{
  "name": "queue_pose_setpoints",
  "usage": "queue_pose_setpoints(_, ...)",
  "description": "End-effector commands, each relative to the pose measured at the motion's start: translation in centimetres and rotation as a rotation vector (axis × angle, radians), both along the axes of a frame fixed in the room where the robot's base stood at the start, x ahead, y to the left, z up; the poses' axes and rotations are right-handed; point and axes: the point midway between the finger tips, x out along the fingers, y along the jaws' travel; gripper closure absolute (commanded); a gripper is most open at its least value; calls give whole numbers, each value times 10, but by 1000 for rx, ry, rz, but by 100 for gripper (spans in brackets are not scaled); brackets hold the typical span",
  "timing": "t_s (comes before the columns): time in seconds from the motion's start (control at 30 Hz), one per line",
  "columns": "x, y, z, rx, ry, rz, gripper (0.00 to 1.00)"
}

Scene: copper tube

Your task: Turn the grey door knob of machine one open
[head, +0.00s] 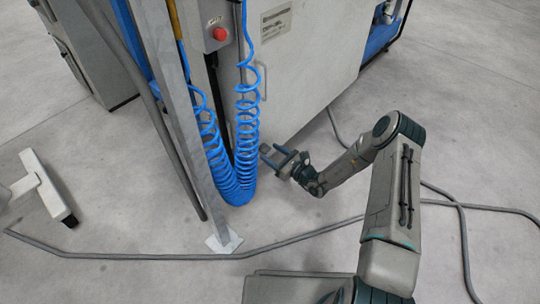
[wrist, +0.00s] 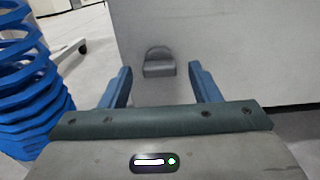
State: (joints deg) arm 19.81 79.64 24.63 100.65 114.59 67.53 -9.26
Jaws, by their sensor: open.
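The grey door knob (wrist: 159,64) shows in the wrist view on the pale face of the machine (wrist: 220,30), near the top middle. It has a rounded top and a flat bar below. My gripper (wrist: 162,82) is open, with one blue finger at each side of the knob in the picture; the fingers look apart from it and nothing is between them. In the head view my gripper (head: 275,157) is low at the machine's front (head: 300,75). I cannot make out the knob there.
Blue coiled hoses (head: 245,130) hang just left of my gripper, and also show in the wrist view (wrist: 25,85). A grey metal post (head: 185,110) stands beside them. A red button (head: 220,34) is above. Grey cables (head: 150,256) lie on the floor.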

Motion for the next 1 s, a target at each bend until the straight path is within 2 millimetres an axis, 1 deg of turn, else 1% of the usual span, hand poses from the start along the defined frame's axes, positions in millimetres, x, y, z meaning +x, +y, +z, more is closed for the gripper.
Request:
queue_pose_setpoints(0.03, 3, 5, -1, 1, -1, 2, 44)
queue_pose_setpoints(0.13, 7, 10, -1, 1, 1, 2, 44)
queue_pose_setpoints(0.43, 8, 11, 0, 1, 1, 0, 44)
queue_pose_setpoints(0.47, 8, 11, 0, 1, 1, 1, 46)
queue_pose_setpoints(0.5, 8, 11, 0, 1, 1, 1, 58)
queue_pose_setpoints(0.57, 8, 11, 0, 1, 1, 1, 74)
queue_pose_setpoints(0.6, 8, 11, 0, 1, 1, 1, 85)
queue_pose_setpoints(0.63, 8, 11, 0, 1, 1, 1, 88)
queue_pose_setpoints(1.0, 8, 11, 1, 29, 37, 0, 88)
